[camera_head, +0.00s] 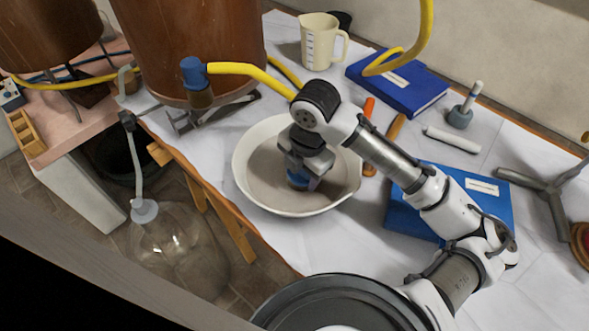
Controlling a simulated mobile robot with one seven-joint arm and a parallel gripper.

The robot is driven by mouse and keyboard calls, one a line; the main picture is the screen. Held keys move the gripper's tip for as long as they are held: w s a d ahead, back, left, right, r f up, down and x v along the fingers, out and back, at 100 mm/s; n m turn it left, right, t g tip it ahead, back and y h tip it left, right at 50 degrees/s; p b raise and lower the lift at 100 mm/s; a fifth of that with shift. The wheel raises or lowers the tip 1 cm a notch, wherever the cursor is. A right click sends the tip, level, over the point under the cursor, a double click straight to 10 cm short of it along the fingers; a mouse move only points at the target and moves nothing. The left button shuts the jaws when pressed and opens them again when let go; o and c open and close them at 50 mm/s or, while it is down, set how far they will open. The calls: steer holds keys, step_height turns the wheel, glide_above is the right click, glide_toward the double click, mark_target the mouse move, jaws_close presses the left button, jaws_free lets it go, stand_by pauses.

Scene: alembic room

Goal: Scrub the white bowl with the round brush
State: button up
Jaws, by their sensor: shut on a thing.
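The white bowl (252,181) stands on the white-covered table, near its left edge. It is wide and shallow with a greyish-brown inside. My gripper (301,177) reaches down over the bowl, pointing into it. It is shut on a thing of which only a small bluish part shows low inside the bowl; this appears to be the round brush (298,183). My gripper hides most of the brush, and I cannot tell whether it touches the bowl's inner surface.
A blue book (405,215) lies under my arm, and another blue book (398,88) lies behind. A cream jug (318,42), a mortar with pestle (461,115) and a white roll (452,139) stand or lie nearby. A large copper vessel (190,45) with yellow hose rises behind the bowl.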

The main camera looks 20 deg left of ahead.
steer(key=shift+w+a, duration=0.75)
steer(key=shift+a, duration=0.05)
steer(key=shift+s+a, duration=0.25)
steer(key=shift+s, duration=0.8)
steer(key=shift+w+d+f, duration=0.1)
steer(key=shift+w+d, duration=0.05)
steer(key=shift+d, duration=0.4)
steer(key=shift+w+d, duration=0.15)
steer(key=shift+d, duration=0.35)
steer(key=shift+w+a, duration=0.8)
steer(key=shift+s+a, duration=0.25)
steer(key=shift+s, duration=0.85)
steer(key=shift+w+d+b, duration=0.25)
steer(key=shift+d+b, duration=0.1)
steer(key=shift+d, duration=0.7)
steer(key=shift+w+a, duration=0.75)
steer(key=shift+s+a, duration=0.2)
steer(key=shift+s, duration=0.5)
steer(key=shift+s+a, duration=0.2)
steer(key=shift+s, duration=0.45)
steer(key=shift+a, duration=0.15)
